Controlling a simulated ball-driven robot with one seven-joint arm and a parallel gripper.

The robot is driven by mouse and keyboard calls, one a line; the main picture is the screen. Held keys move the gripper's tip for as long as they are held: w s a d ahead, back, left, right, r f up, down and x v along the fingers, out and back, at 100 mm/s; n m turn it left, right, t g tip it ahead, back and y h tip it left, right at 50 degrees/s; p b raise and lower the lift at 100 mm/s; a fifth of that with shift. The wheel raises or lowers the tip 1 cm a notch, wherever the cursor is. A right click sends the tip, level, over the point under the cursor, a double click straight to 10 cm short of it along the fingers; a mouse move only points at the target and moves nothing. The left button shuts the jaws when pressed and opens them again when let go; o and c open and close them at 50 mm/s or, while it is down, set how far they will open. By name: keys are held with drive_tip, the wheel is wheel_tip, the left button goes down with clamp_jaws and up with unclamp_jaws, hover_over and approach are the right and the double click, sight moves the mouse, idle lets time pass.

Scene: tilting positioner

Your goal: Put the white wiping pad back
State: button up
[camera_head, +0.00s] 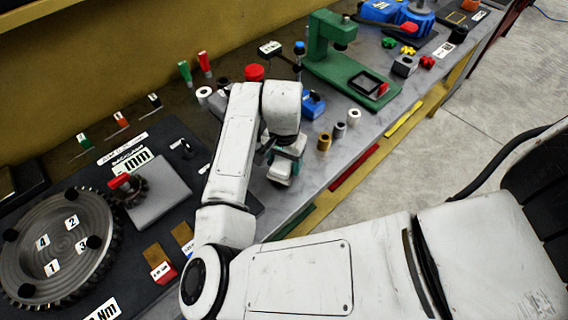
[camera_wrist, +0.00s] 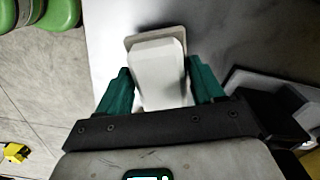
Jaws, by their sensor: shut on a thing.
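The white wiping pad (camera_wrist: 158,75) shows in the wrist view as a pale block with a beige-grey edge. It sits between the two green fingers of my gripper (camera_wrist: 160,90), which is shut on it. In the head view my gripper (camera_head: 284,166) is low over the grey bench top, near the bench's front edge. My own arm and gripper hide most of the pad there. I cannot tell whether the pad touches the bench.
Brass and grey cylinders (camera_head: 338,131) stand just right of my gripper. A blue block (camera_head: 313,104) and a green press (camera_head: 335,65) stand farther back. A dark plate with a large toothed disc (camera_head: 62,245) lies at left. Red and yellow strips line the bench front.

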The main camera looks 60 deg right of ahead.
sight(284, 161)
drive_tip(key=shift+f, duration=1.05)
drive_tip(key=shift+f, duration=0.1)
drive_tip(key=o, duration=1.1)
wheel_tip(284, 161, up, 12)
drive_tip(key=shift+r+b, duration=0.15)
drive_tip(key=shift+b, duration=0.5)
